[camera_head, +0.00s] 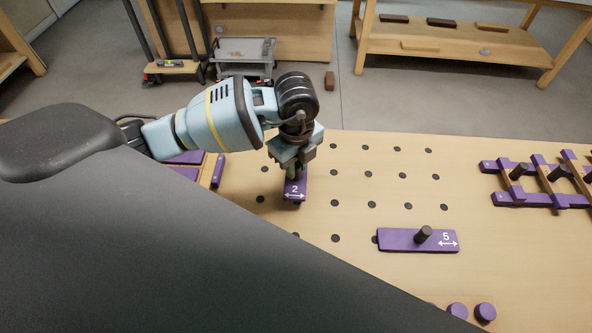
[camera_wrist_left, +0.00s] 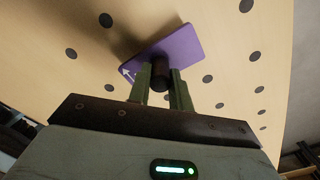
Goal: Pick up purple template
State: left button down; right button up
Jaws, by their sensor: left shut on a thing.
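A purple template (camera_head: 294,194) marked "2" with a double arrow is at the middle of the wooden bench. My left gripper (camera_head: 295,174) points down over it, shut on its dark peg. In the left wrist view the fingers (camera_wrist_left: 165,88) close around the peg, with the purple plate (camera_wrist_left: 182,45) just beyond them. I cannot tell whether the plate touches the bench. A second purple template (camera_head: 400,240) marked "5", with an upright dark peg, lies farther right and nearer. My right gripper is not in view.
The bench top (camera_head: 340,215) has several dark round holes and free room around the templates. A purple and wooden frame (camera_head: 545,182) lies at the right. Purple discs (camera_head: 485,311) are at the near edge. Purple pieces lie left, partly hidden by my body.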

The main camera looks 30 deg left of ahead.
pick_arm(q)
jog(key=s+d+r, duration=0.1)
jog(key=s+d, duration=0.2)
jog(key=s, duration=0.4)
jog(key=s+d+r, duration=0.1)
jog(key=s+d, duration=0.3)
jog(key=s, duration=0.3)
jog(key=shift+s+p, duration=0.2)
jog(key=shift+p, duration=0.2)
